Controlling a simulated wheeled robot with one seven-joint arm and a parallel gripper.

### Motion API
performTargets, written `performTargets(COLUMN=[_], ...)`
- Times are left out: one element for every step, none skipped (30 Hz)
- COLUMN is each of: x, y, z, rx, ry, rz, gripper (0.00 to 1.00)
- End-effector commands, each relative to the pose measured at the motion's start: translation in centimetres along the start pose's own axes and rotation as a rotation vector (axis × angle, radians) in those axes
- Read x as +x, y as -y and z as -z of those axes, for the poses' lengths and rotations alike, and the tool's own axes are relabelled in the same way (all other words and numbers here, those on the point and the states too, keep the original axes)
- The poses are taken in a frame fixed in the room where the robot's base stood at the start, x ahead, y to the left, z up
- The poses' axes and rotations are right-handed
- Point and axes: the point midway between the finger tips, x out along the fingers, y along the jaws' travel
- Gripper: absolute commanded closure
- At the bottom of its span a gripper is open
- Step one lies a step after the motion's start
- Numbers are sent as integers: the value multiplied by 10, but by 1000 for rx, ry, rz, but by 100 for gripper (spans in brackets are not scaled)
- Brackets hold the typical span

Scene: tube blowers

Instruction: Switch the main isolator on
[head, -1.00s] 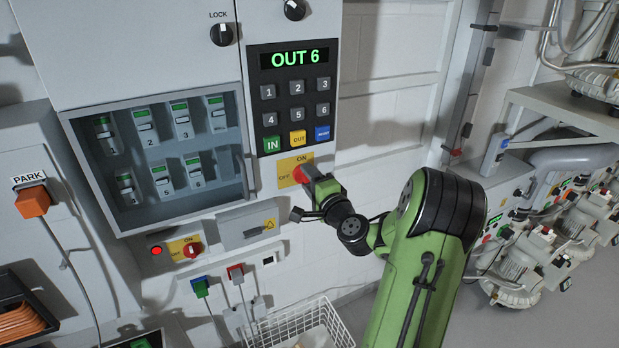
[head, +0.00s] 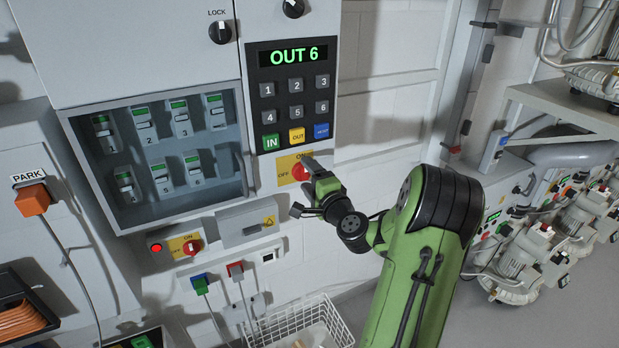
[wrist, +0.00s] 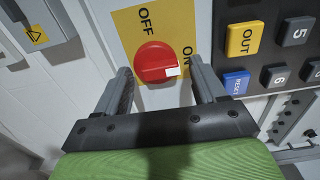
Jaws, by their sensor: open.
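A red rotary knob (head: 300,173) sits on a yellow OFF/ON plate below the keypad; I take it as the isolator. In the wrist view the knob (wrist: 153,60) has a white mark on its right side, toward the ON lettering. My gripper (wrist: 160,68) is open, one finger on each side of the knob, with visible gaps; contact is not seen. In the head view my gripper (head: 311,172) is at the plate and partly covers it. A second red switch (head: 192,246) on a yellow plate is lower left, beside a lit red lamp (head: 156,247).
The keypad (head: 292,98) reads OUT 6 above the knob. A recessed case (head: 150,215) of numbered units is to the left. A grey box (head: 245,226) juts out below. A white wire basket (head: 300,325) stands under the panel. Wall right of the panel is clear.

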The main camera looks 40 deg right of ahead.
Motion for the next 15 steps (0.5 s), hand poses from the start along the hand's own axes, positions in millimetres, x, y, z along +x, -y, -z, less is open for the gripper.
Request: performTargets(x=[0, 0, 0, -1, -3, -8, -13, -19, -28, -37, -45, -57, -66, -74, -86], y=[0, 0, 0, 0, 0, -1, -2, -3, -3, -4, -4, -5, -5, -5, -5], z=[0, 0, 0, 0, 0, 0, 1, 1, 1, 2, 2, 2, 2, 2, 2], rx=[-1, -1, -1, -1, -1, -2, -2, 0, 0, 0, -1, 1, 0, -1, 0], ry=[0, 0, 0, 0, 0, -1, -1, -3, -5, -5, -7, -8, -8, -8, -9], rz=[0, 0, 0, 0, 0, -1, -1, -2, -1, -2, -2, -1, -2, -2, -1], gripper=[30, 30, 30, 30, 30, 30, 30, 30, 30, 30, 30, 30, 30, 30, 30])
